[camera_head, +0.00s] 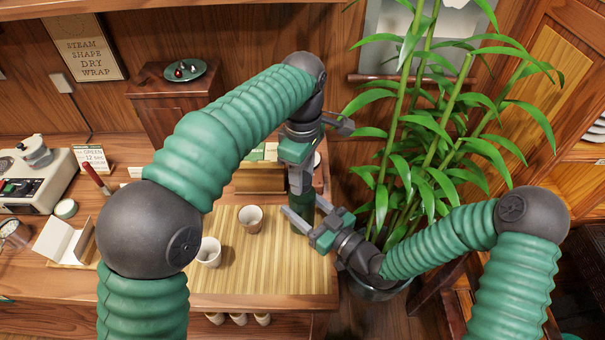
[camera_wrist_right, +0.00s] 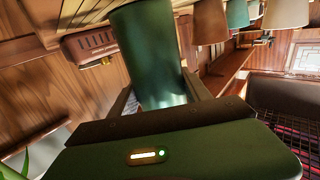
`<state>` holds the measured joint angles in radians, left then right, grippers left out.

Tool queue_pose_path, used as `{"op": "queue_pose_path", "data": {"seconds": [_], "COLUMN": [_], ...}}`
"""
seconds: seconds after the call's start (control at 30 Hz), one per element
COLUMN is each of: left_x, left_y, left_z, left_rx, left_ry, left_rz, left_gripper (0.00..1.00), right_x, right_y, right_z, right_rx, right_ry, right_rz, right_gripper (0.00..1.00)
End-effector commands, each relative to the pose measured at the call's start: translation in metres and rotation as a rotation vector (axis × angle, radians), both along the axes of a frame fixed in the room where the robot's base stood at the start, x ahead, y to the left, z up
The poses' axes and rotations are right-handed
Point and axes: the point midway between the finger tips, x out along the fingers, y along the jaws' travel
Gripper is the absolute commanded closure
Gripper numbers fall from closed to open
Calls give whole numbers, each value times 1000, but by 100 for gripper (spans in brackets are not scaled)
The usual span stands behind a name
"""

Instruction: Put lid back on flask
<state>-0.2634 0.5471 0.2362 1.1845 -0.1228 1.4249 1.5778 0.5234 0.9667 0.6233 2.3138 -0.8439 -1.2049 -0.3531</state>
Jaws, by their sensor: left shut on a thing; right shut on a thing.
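The green flask (camera_head: 303,209) stands upright at the right edge of the bamboo mat. My right gripper (camera_head: 308,213) is shut around its body from the right. In the right wrist view the flask (camera_wrist_right: 152,55) is a smooth green cylinder between the two fingers. My left gripper (camera_head: 300,183) points down directly above the flask, shut on the lid, which its fingers mostly hide. Whether the lid touches the flask's rim cannot be told from here.
Two pale cups, a farther one (camera_head: 251,219) and a nearer one (camera_head: 209,252), stand on the bamboo mat (camera_head: 290,282) left of the flask. A leafy potted plant (camera_head: 425,150) rises close on the right. A wooden box (camera_head: 260,180) stands behind the flask.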

Motion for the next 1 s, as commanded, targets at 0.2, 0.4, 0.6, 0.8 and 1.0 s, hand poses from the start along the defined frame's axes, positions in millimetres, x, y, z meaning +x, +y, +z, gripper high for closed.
{"op": "queue_pose_path", "data": {"seconds": [0.2, 0.4, 0.6, 0.8, 1.0], "left_x": [3, 3, 4, 4, 4], "left_y": [1, 1, 1, 0, 0], "left_z": [0, 0, -1, -1, -1], "left_rx": [-2, -2, 0, 3, 5], "left_ry": [-5, -5, -5, -5, -4], "left_rz": [-695, -1350, -2011, -2616, -2796], "left_gripper": [100, 100, 100, 100, 100], "right_x": [-1, -2, -2, -3, -3], "right_y": [1, 1, 2, 2, 3], "right_z": [0, 0, 0, 0, 0], "right_rx": [-1, -1, -2, -2, -2], "right_ry": [-1, -2, -2, -2, -2], "right_rz": [4, 5, 7, 9, 11], "right_gripper": [100, 100, 100, 100, 100]}}
